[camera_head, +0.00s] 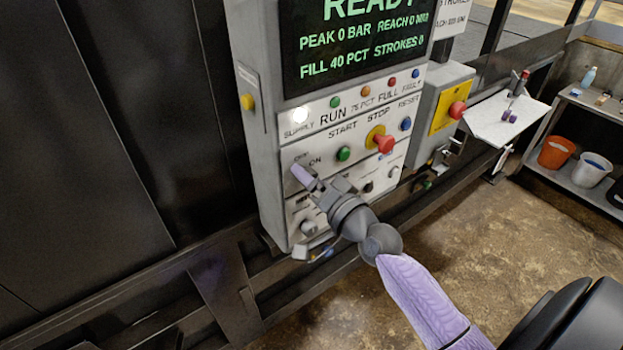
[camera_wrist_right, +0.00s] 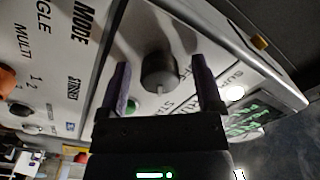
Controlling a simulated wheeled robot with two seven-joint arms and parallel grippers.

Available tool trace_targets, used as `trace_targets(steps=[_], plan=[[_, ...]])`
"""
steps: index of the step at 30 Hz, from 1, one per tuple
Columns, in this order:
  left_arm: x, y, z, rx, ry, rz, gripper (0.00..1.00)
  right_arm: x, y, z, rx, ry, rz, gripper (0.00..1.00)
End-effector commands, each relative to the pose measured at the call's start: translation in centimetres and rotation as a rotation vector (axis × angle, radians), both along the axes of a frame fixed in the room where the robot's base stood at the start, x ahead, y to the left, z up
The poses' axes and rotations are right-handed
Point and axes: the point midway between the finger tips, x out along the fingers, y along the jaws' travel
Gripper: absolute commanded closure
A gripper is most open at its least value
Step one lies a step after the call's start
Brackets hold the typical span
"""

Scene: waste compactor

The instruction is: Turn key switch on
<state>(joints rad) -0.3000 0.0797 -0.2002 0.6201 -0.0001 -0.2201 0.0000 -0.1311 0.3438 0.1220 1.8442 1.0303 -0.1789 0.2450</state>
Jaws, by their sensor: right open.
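The control panel (camera_head: 285,160) of the compactor stands ahead, with an OFF/ON label on its left side. My right gripper (camera_head: 305,178) is at that label and hides the switch there in the head view. In the right wrist view, a round dark switch knob (camera_wrist_right: 159,72) with a small pale mark on its face sits between the two fingertips of my right gripper (camera_wrist_right: 160,90). The jaws are open, with a visible gap on each side of the knob. I cannot tell how far the fingertips are from the panel. My left gripper is not in view.
A green START button (camera_head: 343,153), a red stop button (camera_head: 384,143) and a blue reset button (camera_head: 405,124) lie right of the gripper. The screen (camera_head: 350,45) above reads READY. A red emergency button (camera_head: 457,110) is farther right. Floor (camera_head: 480,240) below is clear.

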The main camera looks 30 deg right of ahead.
Motion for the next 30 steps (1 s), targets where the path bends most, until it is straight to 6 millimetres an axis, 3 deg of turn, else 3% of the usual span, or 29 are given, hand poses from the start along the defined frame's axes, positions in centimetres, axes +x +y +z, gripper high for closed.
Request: trace_targets(steps=[5,13,18,30], plan=[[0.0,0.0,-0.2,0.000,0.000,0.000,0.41,-0.8,-0.1,-0.2,0.000,0.003,0.000,0.16],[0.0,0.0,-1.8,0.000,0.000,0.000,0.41,-7.0,-0.6,-0.7,-0.002,0.005,0.001,0.16],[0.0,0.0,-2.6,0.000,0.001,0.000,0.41,-9.4,-0.9,-0.5,-0.001,0.003,0.000,0.16],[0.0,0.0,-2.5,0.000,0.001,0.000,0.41,-9.9,-0.9,-0.3,0.000,0.000,0.000,0.16]])
